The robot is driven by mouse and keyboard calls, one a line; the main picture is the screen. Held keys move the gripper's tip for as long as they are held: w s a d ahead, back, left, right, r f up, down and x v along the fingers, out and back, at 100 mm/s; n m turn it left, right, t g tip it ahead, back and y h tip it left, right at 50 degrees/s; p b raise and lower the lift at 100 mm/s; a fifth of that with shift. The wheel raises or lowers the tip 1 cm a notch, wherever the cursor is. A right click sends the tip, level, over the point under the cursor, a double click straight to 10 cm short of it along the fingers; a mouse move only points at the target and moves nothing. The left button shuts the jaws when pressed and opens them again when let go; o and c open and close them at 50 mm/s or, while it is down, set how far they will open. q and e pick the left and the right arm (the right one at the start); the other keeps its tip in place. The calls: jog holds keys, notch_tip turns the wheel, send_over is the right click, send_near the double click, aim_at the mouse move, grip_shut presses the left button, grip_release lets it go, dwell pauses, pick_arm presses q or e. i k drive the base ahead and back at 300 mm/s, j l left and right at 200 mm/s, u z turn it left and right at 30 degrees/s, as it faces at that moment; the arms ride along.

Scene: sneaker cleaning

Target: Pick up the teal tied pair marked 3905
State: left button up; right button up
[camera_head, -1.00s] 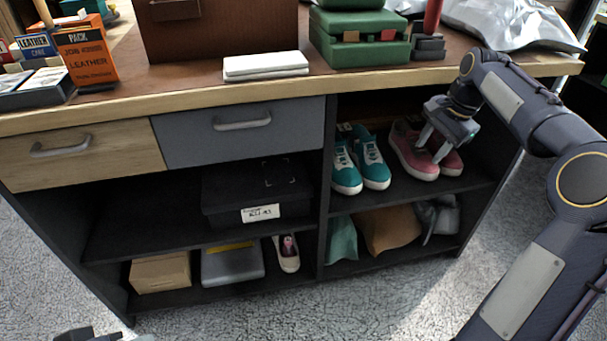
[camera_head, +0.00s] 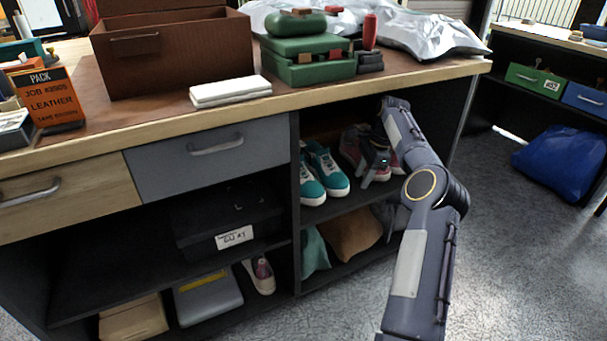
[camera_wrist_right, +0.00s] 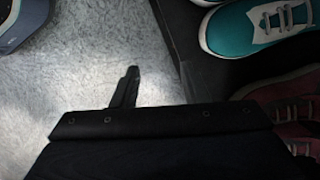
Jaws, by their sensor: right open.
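The teal pair of sneakers (camera_head: 322,172), with white toes and laces, sits on the upper right shelf of the bench. Its toes face out; no 3905 mark is readable. It also shows at the upper right of the right wrist view (camera_wrist_right: 252,30). My right gripper (camera_head: 373,176) is open and empty, just right of the teal pair and in front of the pink pair (camera_head: 350,146). It partly covers the pink shoes. The right wrist view shows one dark finger over the pale floor, apart from the teal shoes. My left gripper is not in view.
The bench top (camera_head: 180,122) overhangs the shelf, and a dark divider (camera_head: 295,215) stands left of the teal pair. Below lie a brown bag (camera_head: 352,234) and a teal bag (camera_head: 314,252). Open floor (camera_head: 500,255) lies to the right.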

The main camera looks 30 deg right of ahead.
aim_at(329, 180)
jog(key=i+l, duration=0.75)
jog(key=i, duration=0.2)
